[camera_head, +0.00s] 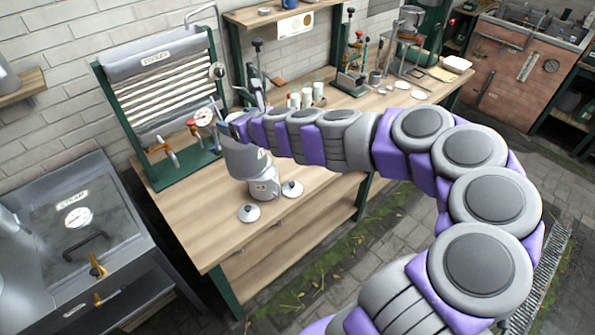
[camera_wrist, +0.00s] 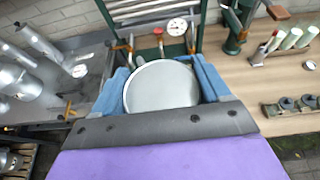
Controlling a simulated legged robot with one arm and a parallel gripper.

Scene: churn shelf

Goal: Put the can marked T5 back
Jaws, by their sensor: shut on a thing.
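My gripper (camera_wrist: 160,72) is shut on a can (camera_wrist: 162,92). In the wrist view the can shows as a round, pale grey metal face between the two blue fingers. Its marking is not visible there, so I cannot tell whether it is T5. In the head view my arm reaches over the left part of the workbench, and a grey can-like body (camera_head: 243,160) shows below its far end.
Two round lids, one left (camera_head: 248,212) and one right (camera_head: 292,188), lie on the wooden bench (camera_head: 200,225). Behind stands a green rack with pale rollers (camera_head: 165,85) and a gauge (camera_head: 204,116). White-topped tubes (camera_head: 306,96) stand farther back. A metal cabinet (camera_head: 75,240) is at left.

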